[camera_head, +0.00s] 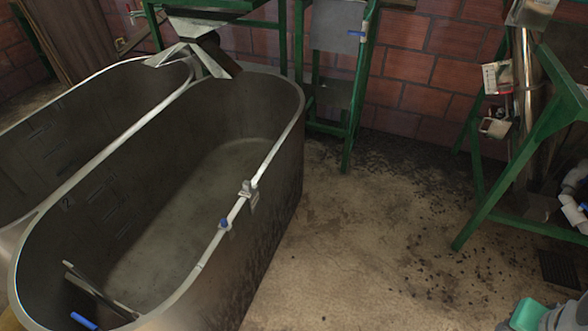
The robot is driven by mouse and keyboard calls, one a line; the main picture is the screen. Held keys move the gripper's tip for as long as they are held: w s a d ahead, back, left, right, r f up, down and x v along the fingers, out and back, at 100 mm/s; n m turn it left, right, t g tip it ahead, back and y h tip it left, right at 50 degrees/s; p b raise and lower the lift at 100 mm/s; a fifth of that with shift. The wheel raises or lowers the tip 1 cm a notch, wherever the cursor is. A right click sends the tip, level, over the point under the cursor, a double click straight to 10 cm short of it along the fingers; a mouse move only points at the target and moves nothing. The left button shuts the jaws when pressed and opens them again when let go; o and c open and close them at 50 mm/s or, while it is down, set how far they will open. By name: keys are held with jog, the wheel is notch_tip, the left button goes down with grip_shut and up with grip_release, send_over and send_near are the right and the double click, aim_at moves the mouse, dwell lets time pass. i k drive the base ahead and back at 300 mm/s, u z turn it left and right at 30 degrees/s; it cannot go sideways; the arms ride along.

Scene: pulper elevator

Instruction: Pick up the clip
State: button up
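A small grey metal clip-like piece (248,192) sits on the right rim of the near tub. A second small piece with a blue part (225,223) sits on the same rim, nearer to me. I cannot tell for sure which of the two is the clip. Both are small in view and their exact shape is unclear. My gripper is not recognisable in the head view.
The deep grey near tub (275,90) stands beside a similar far-left tub (60,118). A bar (98,290) and a blue-ended piece (83,321) show at its near end. Open, stained floor (340,240) lies right; a green frame (500,185) stands beyond.

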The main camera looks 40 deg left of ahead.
aim_at(223, 224)
jog(key=i, duration=1.75)
jog(key=u, duration=5.1)
jog(key=i, duration=1.65)
jog(key=u, duration=0.05)
